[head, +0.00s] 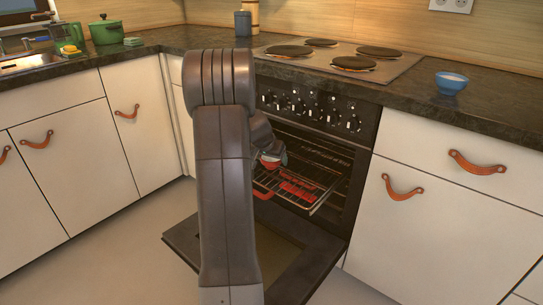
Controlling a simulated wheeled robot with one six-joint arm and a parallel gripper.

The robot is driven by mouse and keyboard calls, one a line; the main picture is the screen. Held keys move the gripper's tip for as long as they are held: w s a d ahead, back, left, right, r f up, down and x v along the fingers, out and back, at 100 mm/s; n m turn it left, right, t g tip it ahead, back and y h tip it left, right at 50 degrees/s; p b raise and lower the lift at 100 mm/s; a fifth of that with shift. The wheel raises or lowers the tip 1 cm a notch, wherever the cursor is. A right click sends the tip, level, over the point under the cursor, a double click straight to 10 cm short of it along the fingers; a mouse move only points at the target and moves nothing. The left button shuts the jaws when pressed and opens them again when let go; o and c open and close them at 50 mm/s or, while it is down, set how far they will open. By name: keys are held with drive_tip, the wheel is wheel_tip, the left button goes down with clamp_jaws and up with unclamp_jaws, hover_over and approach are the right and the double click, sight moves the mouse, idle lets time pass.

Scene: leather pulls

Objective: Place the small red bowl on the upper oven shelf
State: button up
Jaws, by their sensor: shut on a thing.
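The oven (345,160) is open, its door (300,270) folded down toward the floor. My gripper (270,157) is at the oven opening, largely hidden behind my arm. It is shut on a small red object, which appears to be the small red bowl (269,165); only a bit of it shows, with a pale patch. The bowl is above a wire rack (322,200) that reaches out of the oven. The upper oven shelf (325,153) shows as dark wires farther in. I cannot tell whether the bowl touches any shelf.
Red patches (290,186) show at the lower rack; I cannot tell what they are. A blue bowl (451,84) stands on the dark counter (420,100), right of the hob (340,58). A green pot (106,31) stands back left. White cabinets (450,190) flank the oven.

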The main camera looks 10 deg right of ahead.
drive_tip(key=shift+f, duration=0.1)
drive_tip(key=o, duration=1.1)
drive_tip(key=shift+r, duration=0.3)
drive_tip(key=p+v, duration=0.3)
drive_tip(key=v, duration=0.8)
drive_tip(key=shift+s+a+r, duration=0.15)
drive_tip(key=shift+s+r, duration=0.05)
drive_tip(key=shift+r, duration=0.1)
drive_tip(key=shift+o, duration=0.2)
